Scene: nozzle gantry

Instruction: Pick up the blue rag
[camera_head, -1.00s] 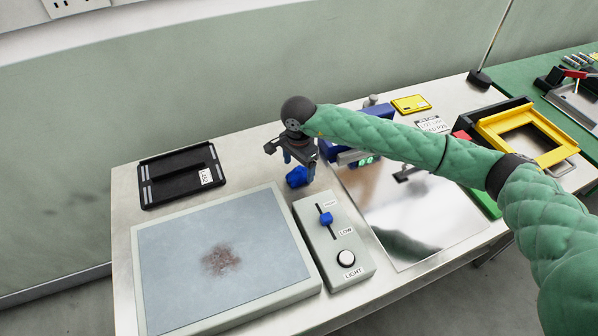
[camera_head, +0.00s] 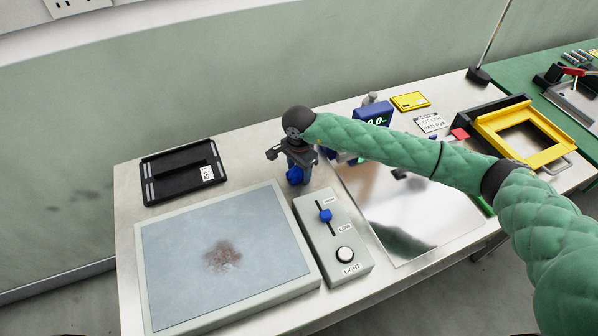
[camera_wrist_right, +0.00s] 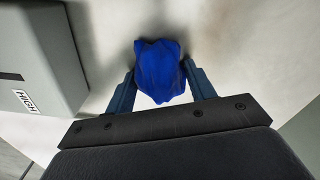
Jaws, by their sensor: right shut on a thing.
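The blue rag (camera_head: 295,174) is a small crumpled bundle on the metal table, behind the light control box. It also shows in the right wrist view (camera_wrist_right: 160,70), between the two fingers. My right gripper (camera_head: 297,172) points down over the rag and is shut on it; in the wrist view the fingers (camera_wrist_right: 161,84) press on its left and right sides. I cannot tell whether the rag is clear of the table. My left gripper is not in view.
The control box (camera_head: 333,238) stands just in front of the rag, next to a panel (camera_head: 165,260) with a brown stain. A black tray (camera_head: 160,185) lies to the left. A blue display (camera_head: 372,117) and a yellow frame (camera_head: 490,122) are to the right.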

